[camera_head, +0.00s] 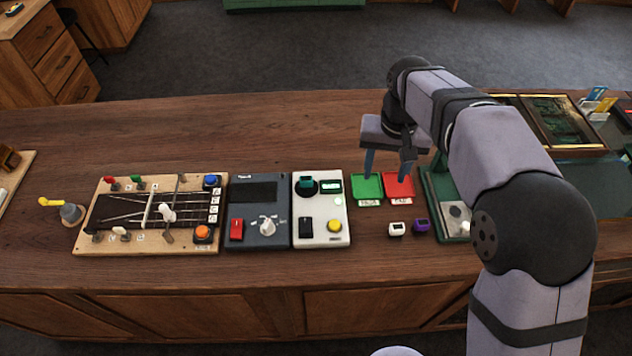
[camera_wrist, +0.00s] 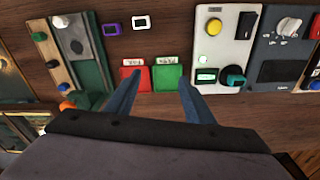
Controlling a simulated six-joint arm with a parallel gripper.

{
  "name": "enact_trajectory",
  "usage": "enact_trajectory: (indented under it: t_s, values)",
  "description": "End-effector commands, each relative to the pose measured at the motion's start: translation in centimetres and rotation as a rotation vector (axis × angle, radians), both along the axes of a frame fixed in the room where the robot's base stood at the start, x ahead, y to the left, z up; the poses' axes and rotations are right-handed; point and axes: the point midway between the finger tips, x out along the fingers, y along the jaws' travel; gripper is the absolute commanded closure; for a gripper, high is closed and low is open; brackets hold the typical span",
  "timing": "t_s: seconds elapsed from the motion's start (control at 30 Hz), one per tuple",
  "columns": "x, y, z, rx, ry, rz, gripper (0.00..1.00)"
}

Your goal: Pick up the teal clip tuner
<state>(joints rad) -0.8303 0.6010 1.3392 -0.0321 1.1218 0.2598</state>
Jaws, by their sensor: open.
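A teal piece (camera_head: 306,183), apparently the teal clip tuner, sits at a round black part on the upper left of the white control box (camera_head: 341,211). It also shows in the wrist view (camera_wrist: 235,81); whether it is clipped on or only rests there I cannot tell. My gripper (camera_head: 388,166) is open and empty, above and to the right of the white box. In the wrist view my gripper (camera_wrist: 158,82) has its fingers spread below the red pad (camera_wrist: 134,78) and green pad (camera_wrist: 166,77), with the teal piece to their right.
A white clip (camera_head: 397,228) and a purple clip (camera_head: 421,226) lie on the wooden counter (camera_head: 200,130). A dark grey control box (camera_head: 258,197) adjoins the white box, and a stringed board (camera_head: 150,245) lies farther left. A green fixture (camera_head: 435,195) stands right. The counter behind is clear.

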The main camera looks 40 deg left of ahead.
Motion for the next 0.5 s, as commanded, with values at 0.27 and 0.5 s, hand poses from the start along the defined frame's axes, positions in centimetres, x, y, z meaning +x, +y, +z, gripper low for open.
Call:
enact_trajectory:
  t_s: [0.27,0.5]
  values:
    - [-6.6,11.8,-0.6,0.021,-0.017,0.159,0.52]
    - [-9.3,14.7,-0.6,0.028,-0.022,0.201,0.52]
